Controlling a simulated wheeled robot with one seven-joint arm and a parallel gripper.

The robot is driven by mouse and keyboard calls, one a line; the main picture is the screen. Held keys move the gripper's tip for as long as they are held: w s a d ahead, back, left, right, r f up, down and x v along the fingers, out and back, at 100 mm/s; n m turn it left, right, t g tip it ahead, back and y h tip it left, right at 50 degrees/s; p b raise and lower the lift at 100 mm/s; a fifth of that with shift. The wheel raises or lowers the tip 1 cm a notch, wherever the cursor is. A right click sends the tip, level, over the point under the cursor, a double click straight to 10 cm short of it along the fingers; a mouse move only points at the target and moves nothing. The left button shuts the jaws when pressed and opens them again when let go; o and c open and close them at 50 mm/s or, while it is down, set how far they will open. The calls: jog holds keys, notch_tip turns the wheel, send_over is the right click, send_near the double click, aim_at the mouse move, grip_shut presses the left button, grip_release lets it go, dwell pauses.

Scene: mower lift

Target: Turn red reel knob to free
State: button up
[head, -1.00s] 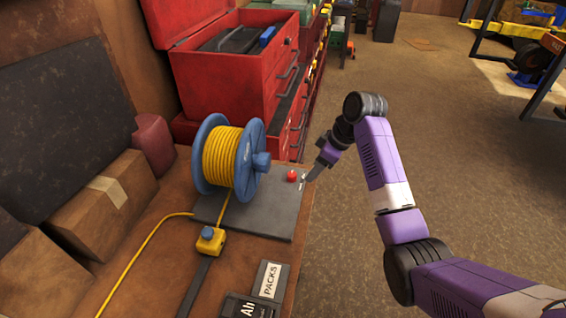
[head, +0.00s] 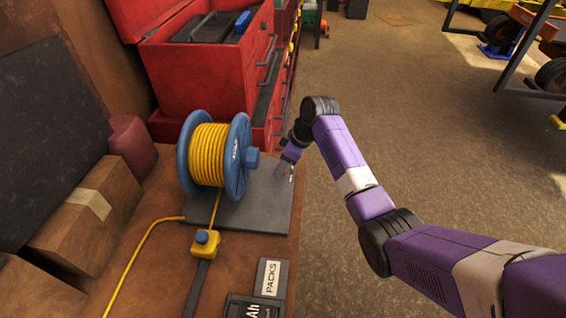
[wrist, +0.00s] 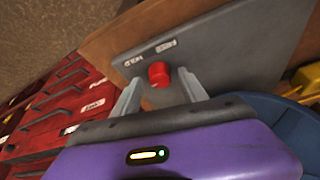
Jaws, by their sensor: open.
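The red reel knob (wrist: 159,74) stands on a dark grey base plate (wrist: 225,50) in the wrist view. My gripper (wrist: 160,88) is open, with one grey finger on each side of the knob; I cannot tell whether either finger touches it. Two small white labels lie on the plate beyond the knob, too small to read surely. In the head view my gripper (head: 283,174) is over the right part of the plate (head: 262,212) and hides most of the knob. The blue reel (head: 236,157) with yellow cord (head: 208,155) stands on the plate to the left.
A yellow box with a blue button (head: 205,244) sits on the cord in front of the reel. A red tool chest (head: 200,80) stands behind. Open floor lies right of the bench.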

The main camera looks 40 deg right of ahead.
jog(key=shift+c, duration=0.2)
grip_shut()
jog(key=shift+f+n+b, duration=0.1)
jog(key=shift+n+b, duration=0.2)
jog(key=shift+n, duration=0.1)
jog(key=n+b, duration=0.1)
jog(key=n+y+b, duration=0.1)
jog(key=n, duration=0.1)
jog(key=shift+w+d+f+n+g+y+b, duration=0.1)
jog(key=shift+w+n+g+y+b, duration=0.05)
jog(key=shift+n+g+y+b, duration=0.2)
jog(key=n+b, duration=0.1)
jog(key=n, duration=0.1)
jog(key=n+g+b, duration=0.1)
jog(key=b, duration=0.1)
jog(key=shift+n+g+y, duration=0.25)
jog(key=shift+n, duration=0.1)
jog(key=n+b, duration=0.2)
jog(key=n+g+b, duration=0.1)
jog(key=n+b, duration=0.1)
jog(key=b, duration=0.1)
jog(key=shift+w+g, duration=0.2)
jog(key=shift+g, duration=0.1)
jog(key=shift+n+g+b, duration=0.7)
jog(key=shift+n+b, duration=0.35)
jog(key=shift+n, duration=0.85)
